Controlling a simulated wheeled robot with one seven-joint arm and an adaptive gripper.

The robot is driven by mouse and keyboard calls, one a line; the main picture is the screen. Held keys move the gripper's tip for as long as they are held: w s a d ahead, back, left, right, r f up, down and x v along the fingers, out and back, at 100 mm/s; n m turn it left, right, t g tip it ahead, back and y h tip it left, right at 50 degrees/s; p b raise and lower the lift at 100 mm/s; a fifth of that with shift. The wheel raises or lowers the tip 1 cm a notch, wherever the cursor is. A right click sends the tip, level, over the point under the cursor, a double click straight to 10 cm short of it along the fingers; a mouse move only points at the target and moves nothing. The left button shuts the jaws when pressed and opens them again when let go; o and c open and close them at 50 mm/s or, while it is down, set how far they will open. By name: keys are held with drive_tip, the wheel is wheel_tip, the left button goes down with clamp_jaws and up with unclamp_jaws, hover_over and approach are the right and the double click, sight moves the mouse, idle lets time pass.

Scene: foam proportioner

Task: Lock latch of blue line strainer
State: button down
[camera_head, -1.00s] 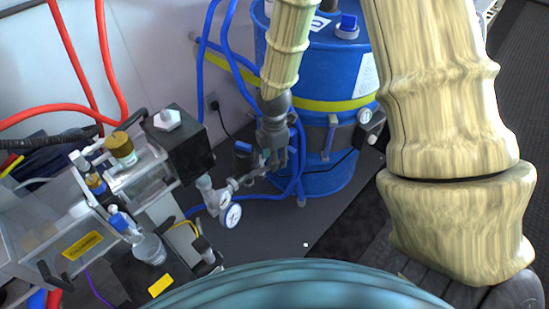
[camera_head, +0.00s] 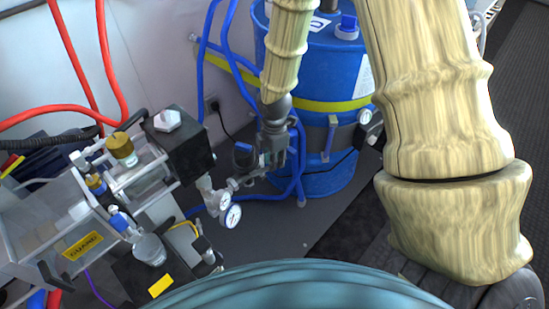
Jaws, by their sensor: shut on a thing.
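The blue line strainer appears to be the small dark body with a blue cap (camera_head: 243,155), on the grey metal fittings in front of the blue drum. My gripper (camera_head: 272,163) points down just right of it, at the end of my pale arm. Its fingers are closed on a small part at the strainer fittings. The fingers cover that part, and the latch itself is too small and hidden to make out, so I cannot tell its position.
The blue drum (camera_head: 330,75) with a yellow band stands close behind my gripper. A pressure gauge (camera_head: 233,216) and pipework sit to the lower left. The guarded pump unit (camera_head: 80,225) fills the left. Blue hoses (camera_head: 228,50) run behind.

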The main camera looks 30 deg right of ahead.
drive_tip(key=shift+r, duration=0.1)
drive_tip(key=m+p, duration=0.1)
drive_tip(key=s+m+p, duration=0.1)
drive_tip(key=shift+a+r+m, duration=0.1)
drive_tip(key=shift+m, duration=0.3)
drive_tip(key=shift+s+a+m+p, duration=0.45)
drive_tip(key=shift+m+p, duration=0.45)
drive_tip(key=shift+m, duration=0.9)
drive_tip(key=shift+s+a+m+p, duration=0.45)
drive_tip(key=shift+m+p, duration=0.5)
drive_tip(key=shift+m, duration=0.85)
drive_tip(key=shift+s+a+m+p, duration=0.45)
drive_tip(key=shift+m+p, duration=0.45)
drive_tip(key=shift+m, duration=0.9)
drive_tip(key=c, duration=1.3)
unclamp_jaws()
drive_tip(key=shift+s+f, duration=0.1)
drive_tip(key=shift+f, duration=0.1)
